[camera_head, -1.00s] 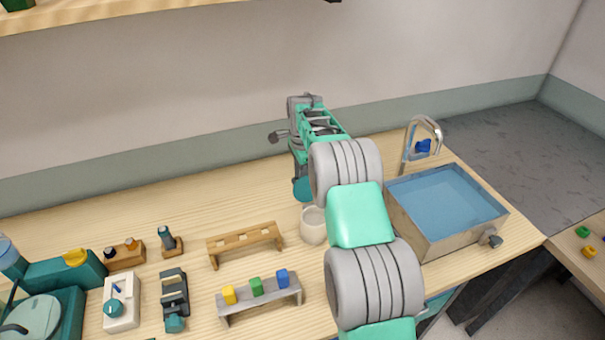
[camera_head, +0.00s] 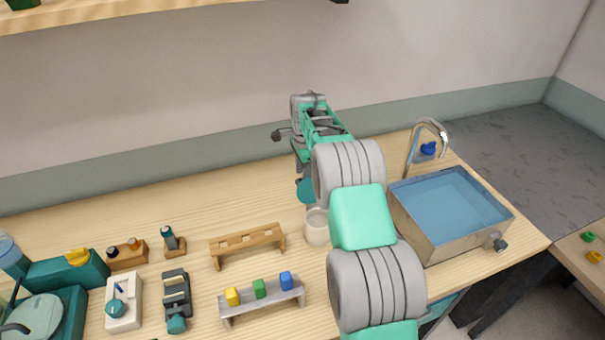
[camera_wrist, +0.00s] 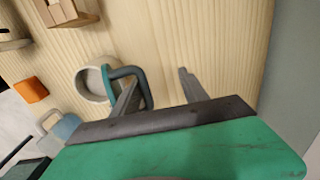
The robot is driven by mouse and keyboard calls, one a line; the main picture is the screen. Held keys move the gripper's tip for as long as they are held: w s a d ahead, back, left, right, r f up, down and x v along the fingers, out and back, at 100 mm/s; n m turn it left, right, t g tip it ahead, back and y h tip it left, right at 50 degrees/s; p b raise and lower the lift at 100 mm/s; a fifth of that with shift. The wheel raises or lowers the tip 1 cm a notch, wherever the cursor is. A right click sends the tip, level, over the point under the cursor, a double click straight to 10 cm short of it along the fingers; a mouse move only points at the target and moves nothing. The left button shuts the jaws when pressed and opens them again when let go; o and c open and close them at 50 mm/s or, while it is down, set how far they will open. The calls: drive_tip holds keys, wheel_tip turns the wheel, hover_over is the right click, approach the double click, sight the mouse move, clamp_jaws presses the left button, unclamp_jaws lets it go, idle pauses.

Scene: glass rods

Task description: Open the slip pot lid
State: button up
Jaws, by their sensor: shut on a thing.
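The slip pot is a small cream round pot (camera_head: 317,228) on the bench, left of my arm; it also shows in the wrist view (camera_wrist: 90,86). Its teal lid (camera_head: 305,191) stands tilted up at the pot's far side, and part of the pot's mouth shows uncovered. In the wrist view the lid is a thin teal edge (camera_wrist: 106,82) with a dark loop handle (camera_wrist: 147,92). My gripper (camera_wrist: 158,79) is shut on the lid's handle, with one finger passing at the loop. The exact contact is unclear.
A wooden rack (camera_head: 247,243) stands left of the pot. A grey rack (camera_head: 262,300) with yellow, green and blue blocks is in front. A water basin (camera_head: 455,205) with a tap (camera_head: 428,140) is to the right. The bench behind the wooden rack is clear.

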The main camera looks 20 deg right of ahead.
wheel_tip(320, 180, up, 8)
drive_tip(key=b, duration=0.2)
drive_tip(key=shift+s, duration=0.15)
drive_tip(key=s+a+r+n+t, duration=0.1)
drive_tip(key=s+a+r+n, duration=0.25)
drive_tip(key=s, duration=0.35)
drive_tip(key=s+a+r+n+t, duration=0.1)
drive_tip(key=s+a+r+n, duration=0.2)
drive_tip(key=s+r+n, duration=0.3)
drive_tip(key=s+a+f+n+t, duration=0.1)
drive_tip(key=s+a+f+n, duration=0.1)
drive_tip(key=s, duration=0.7)
drive_tip(key=s+a+f+n+t, duration=0.1)
drive_tip(key=s+f+n, duration=0.3)
drive_tip(key=s, duration=0.5)
drive_tip(key=shift+s+a+f+n+b, duration=0.35)
drive_tip(key=shift+a+n+b, duration=0.15)
drive_tip(key=shift+n, duration=0.75)
